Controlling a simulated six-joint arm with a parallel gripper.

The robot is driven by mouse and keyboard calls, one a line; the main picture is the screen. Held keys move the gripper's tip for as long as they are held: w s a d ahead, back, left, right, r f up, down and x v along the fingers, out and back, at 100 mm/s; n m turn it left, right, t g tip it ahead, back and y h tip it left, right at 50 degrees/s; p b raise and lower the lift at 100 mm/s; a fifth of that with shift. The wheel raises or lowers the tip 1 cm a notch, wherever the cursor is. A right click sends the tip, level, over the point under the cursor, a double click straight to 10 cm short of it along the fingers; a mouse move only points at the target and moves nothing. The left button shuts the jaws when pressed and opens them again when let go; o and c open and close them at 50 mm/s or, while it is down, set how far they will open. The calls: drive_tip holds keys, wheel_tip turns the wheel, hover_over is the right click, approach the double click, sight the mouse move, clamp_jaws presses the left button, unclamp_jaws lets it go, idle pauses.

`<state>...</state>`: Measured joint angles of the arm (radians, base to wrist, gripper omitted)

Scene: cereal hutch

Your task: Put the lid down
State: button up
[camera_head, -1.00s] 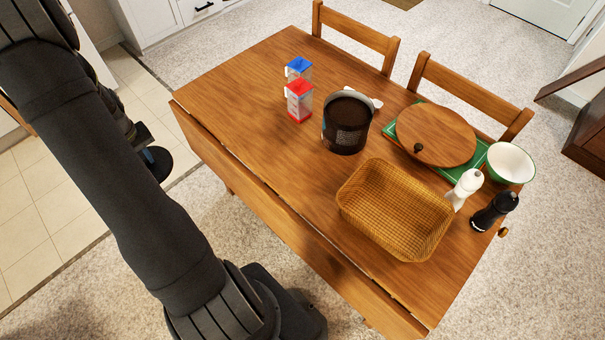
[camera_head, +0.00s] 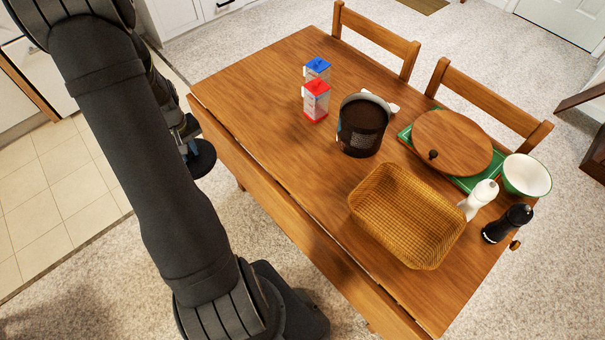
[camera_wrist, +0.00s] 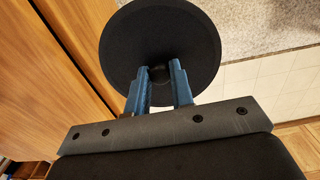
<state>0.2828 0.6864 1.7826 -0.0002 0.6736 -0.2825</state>
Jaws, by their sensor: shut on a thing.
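The lid is a dark round disc (camera_wrist: 125,40). My gripper (camera_wrist: 160,72) is shut on it near its middle, seemingly on a small knob that the fingers partly hide. In the head view the lid (camera_head: 203,160) hangs beside the table's left long edge, apart from the table top, with my gripper (camera_head: 190,140) just above it. A dark canister (camera_head: 362,128) with a light rim and patterned side stands upright on the table.
The wooden table (camera_head: 270,110) holds two cartons, red-capped (camera_head: 316,102) and blue-capped (camera_head: 318,68), a wicker basket (camera_head: 405,220), a round wooden board with a knob (camera_head: 452,140) on a green tray, a bowl (camera_head: 526,175) and two mills. The table's left part is clear.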

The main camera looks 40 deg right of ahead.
drive_tip(key=s+d+r, duration=0.3)
drive_tip(key=s+d, duration=0.9)
drive_tip(key=s, duration=0.1)
drive_tip(key=s+d+r, duration=0.3)
drive_tip(key=s+d, duration=0.8)
drive_tip(key=s, duration=0.2)
drive_tip(key=s+d+r, duration=0.2)
drive_tip(key=s, duration=1)
drive_tip(key=w+f, duration=0.2)
drive_tip(key=w, duration=0.1)
drive_tip(key=w+f, duration=0.2)
drive_tip(key=w, duration=0.2)
drive_tip(key=w+f, duration=0.3)
drive_tip(key=w, duration=0.1)
drive_tip(key=shift+d, duration=0.2)
drive_tip(key=shift+f, duration=1.95)
drive_tip(key=o, duration=0.4)
drive_tip(key=shift+f, duration=0.15)
drive_tip(key=o, duration=0.5)
